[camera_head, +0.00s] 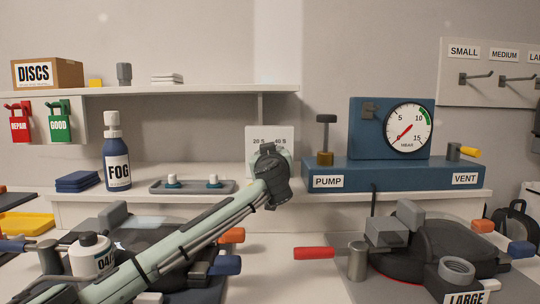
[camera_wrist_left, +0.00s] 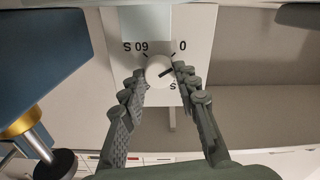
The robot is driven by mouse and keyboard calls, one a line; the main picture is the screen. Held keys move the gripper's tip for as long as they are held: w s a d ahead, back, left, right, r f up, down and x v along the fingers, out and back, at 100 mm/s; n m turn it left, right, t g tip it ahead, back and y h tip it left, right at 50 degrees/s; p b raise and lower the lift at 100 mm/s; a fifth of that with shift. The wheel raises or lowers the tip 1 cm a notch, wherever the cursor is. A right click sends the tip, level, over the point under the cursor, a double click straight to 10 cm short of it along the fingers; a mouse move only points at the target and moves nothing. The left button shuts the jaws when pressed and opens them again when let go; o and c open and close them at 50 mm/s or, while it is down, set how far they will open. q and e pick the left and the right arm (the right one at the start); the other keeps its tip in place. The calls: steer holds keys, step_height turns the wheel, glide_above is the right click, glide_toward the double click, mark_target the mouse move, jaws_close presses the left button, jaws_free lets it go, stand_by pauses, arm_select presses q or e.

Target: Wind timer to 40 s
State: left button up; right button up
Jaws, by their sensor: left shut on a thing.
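The timer (camera_head: 254,139) is a white plate on the back wall, with 20 S and 40 S printed at its top in the head view. My left gripper (camera_head: 268,152) is in front of it and hides its lower middle. In the left wrist view the plate (camera_wrist_left: 160,22) appears upside down, with 60 S and 0 readable and part of another label lower down. My left gripper (camera_wrist_left: 160,70) is shut on the round white knob (camera_wrist_left: 157,66), one finger on each side. A dark pointer mark on the knob points right and slightly up, below the 0. My right gripper is not in view.
The blue pump and vent block (camera_head: 400,179) with a gauge (camera_head: 408,131) stands just right of the timer. In the left wrist view its brass-collared post (camera_wrist_left: 28,136) is at lower left. A tray (camera_head: 192,191) and FOG bottle (camera_head: 117,160) are left.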

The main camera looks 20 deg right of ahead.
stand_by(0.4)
arm_select(q)
steer(key=o, duration=1.1)
steer(key=shift+o, duration=0.2)
steer(key=v, duration=1.2)
